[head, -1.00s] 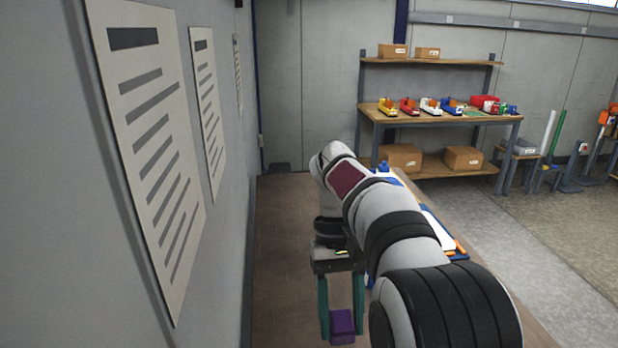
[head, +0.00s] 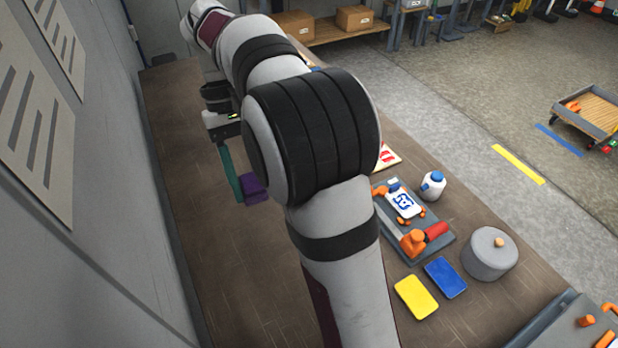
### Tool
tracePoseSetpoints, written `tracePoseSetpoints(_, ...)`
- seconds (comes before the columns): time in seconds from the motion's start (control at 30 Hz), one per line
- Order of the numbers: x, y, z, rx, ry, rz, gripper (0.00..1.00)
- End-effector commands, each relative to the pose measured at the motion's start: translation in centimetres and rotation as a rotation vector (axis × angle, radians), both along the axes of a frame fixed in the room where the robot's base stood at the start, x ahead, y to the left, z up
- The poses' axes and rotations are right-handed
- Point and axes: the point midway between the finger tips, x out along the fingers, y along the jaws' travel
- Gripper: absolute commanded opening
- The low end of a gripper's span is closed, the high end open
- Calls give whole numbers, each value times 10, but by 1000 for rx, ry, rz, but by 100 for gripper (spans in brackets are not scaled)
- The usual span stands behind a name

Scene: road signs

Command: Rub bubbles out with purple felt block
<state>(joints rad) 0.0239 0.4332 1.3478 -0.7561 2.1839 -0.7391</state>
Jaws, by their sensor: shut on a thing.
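The purple felt block (head: 257,191) is at the lower end of my gripper (head: 250,187), which is shut on it. One teal finger shows on the block's left; the other is hidden behind my arm. The block hangs over the bare left part of the wooden bench, and I cannot tell its height. To the right of my arm, a white sign with a blue symbol (head: 403,203) sits in a grey fixture with orange clamps (head: 387,220). A red and white sign (head: 388,157) is partly hidden behind my arm. I cannot make out bubbles on either sign.
A red roller with an orange part (head: 430,238), a white bottle with blue cap (head: 432,186), a grey lidded pot (head: 489,254), and yellow (head: 416,297) and blue (head: 445,277) pads stand right of my arm. A wall bounds the left; the bench's left part (head: 200,260) is clear.

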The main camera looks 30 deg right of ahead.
Motion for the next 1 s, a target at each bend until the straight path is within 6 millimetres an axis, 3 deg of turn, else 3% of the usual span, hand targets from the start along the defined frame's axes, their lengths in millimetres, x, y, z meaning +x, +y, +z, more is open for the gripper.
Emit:
tracePoseSetpoints(0.27, 25, -78, -52, 2, 5, -631, 4)
tracePoseSetpoints(0.53, 38, -188, -112, 4, 5, -1569, 4)
tracePoseSetpoints(0.8, 15, -306, -157, 6, 6, -2510, 4)
tracePoseSetpoints(1.0, -12, -363, -176, 7, 4, -2962, 4)
